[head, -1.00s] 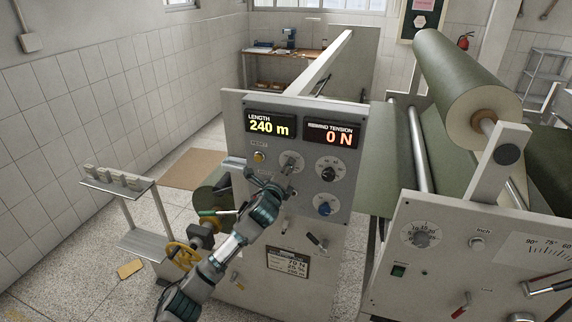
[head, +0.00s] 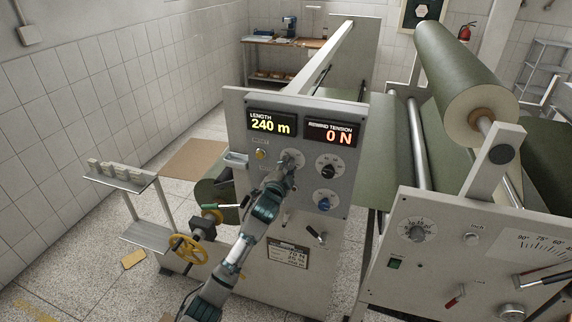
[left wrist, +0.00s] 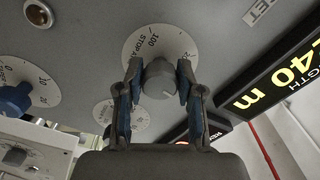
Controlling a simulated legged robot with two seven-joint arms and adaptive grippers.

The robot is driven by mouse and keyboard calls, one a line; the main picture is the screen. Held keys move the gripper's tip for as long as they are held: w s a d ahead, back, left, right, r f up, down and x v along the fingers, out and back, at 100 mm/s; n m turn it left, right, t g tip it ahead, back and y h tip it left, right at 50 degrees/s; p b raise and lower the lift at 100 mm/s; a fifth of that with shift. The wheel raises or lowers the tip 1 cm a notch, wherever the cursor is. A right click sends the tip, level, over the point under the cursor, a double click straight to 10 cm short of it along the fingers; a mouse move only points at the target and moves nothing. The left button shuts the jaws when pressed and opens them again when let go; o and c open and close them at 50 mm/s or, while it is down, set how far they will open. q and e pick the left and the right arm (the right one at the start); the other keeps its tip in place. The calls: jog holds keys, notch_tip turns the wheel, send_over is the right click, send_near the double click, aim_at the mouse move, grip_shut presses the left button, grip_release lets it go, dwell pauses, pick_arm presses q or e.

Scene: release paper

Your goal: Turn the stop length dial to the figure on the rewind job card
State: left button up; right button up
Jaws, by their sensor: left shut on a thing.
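The stop length dial (head: 291,157) is a grey knob on a pale round scale, on the grey panel below the length display. In the left wrist view its knob (left wrist: 160,80) sits between the two fingers of my left gripper (left wrist: 158,74), which is shut on it. In the head view my left gripper (head: 285,173) covers the dial's lower part. The job card (head: 288,256) is low on the panel; its small print is hard to read. My right gripper is out of view.
The length display (head: 270,124) reads 240 m and the rewind tension display (head: 329,133) reads 0 N. A black-knobbed dial (head: 329,166) and a blue-knobbed dial (head: 325,201) sit close at right. A yellow button (head: 260,154) is to the left.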

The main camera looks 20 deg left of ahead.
pick_arm(q)
jog(key=n+p, duration=0.1)
jog(key=n, duration=0.3)
jog(key=shift+d+r, duration=0.1)
jog(key=shift+d, duration=0.05)
jog(key=shift+w+r+n+p, duration=0.15)
jog(key=shift+n+p, duration=0.7)
jog(key=shift+n, duration=1.25)
jog(key=o, duration=1.1)
jog(key=shift+o, duration=0.3)
jog(key=shift+w+f, duration=0.2)
jog(key=shift+s, duration=0.15)
jog(key=s, duration=1.1)
jog(key=shift+s, duration=0.3)
jog(key=shift+a+f, duration=0.1)
jog(key=shift+a, duration=0.1)
